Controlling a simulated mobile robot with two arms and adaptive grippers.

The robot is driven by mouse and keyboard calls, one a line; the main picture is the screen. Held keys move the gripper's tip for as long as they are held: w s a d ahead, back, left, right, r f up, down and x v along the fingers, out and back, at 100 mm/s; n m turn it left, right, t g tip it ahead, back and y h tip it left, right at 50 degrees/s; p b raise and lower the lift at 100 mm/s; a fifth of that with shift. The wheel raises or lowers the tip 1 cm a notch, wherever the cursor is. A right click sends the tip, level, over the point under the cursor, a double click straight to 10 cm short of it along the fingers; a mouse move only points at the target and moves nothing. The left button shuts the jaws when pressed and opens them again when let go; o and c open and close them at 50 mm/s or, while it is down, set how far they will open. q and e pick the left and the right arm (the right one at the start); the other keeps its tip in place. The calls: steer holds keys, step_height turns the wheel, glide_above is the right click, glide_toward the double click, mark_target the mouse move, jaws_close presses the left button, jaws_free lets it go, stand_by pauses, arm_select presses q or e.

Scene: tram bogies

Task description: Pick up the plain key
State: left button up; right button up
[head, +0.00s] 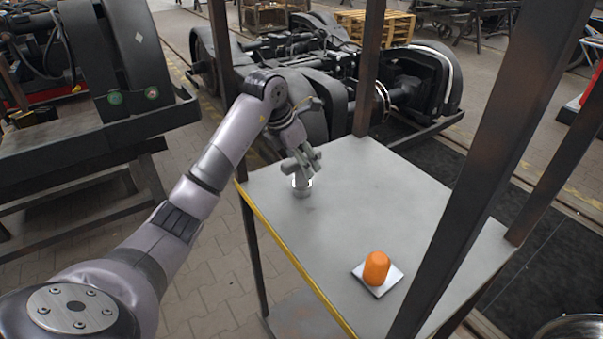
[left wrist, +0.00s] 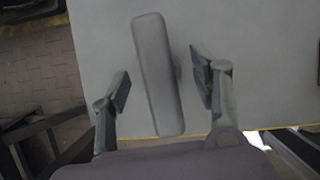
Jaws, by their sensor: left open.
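The plain key is a grey piece on the table (head: 405,190). In the left wrist view, the grey bar (left wrist: 157,75) of the key lies lengthwise between my fingers, with a small rounded part showing behind its right side. In the head view, a short grey round base (head: 302,190) shows beneath my gripper; the rest blends with the gripper. My left gripper (head: 301,166) is over the key near the table's left corner. In the left wrist view, the left gripper (left wrist: 163,88) is open, one finger on each side of the bar, with gaps showing. My right gripper is not in view.
An orange rounded block (head: 376,268) stands on a white square pad (head: 393,279) toward the table's front. Dark upright posts (head: 458,215) rise around the table. A bogie (head: 330,75) stands behind. The table's middle is clear.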

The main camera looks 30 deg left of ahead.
mark_target(302, 187)
arm_select(q)
steer(key=x, duration=0.3)
steer(key=shift+w+d+f, duration=0.1)
steer(key=shift+w+f, duration=0.1)
steer(key=shift+w, duration=0.1)
jaws_close()
stand_by(0.5)
steer(key=shift+r, duration=0.1)
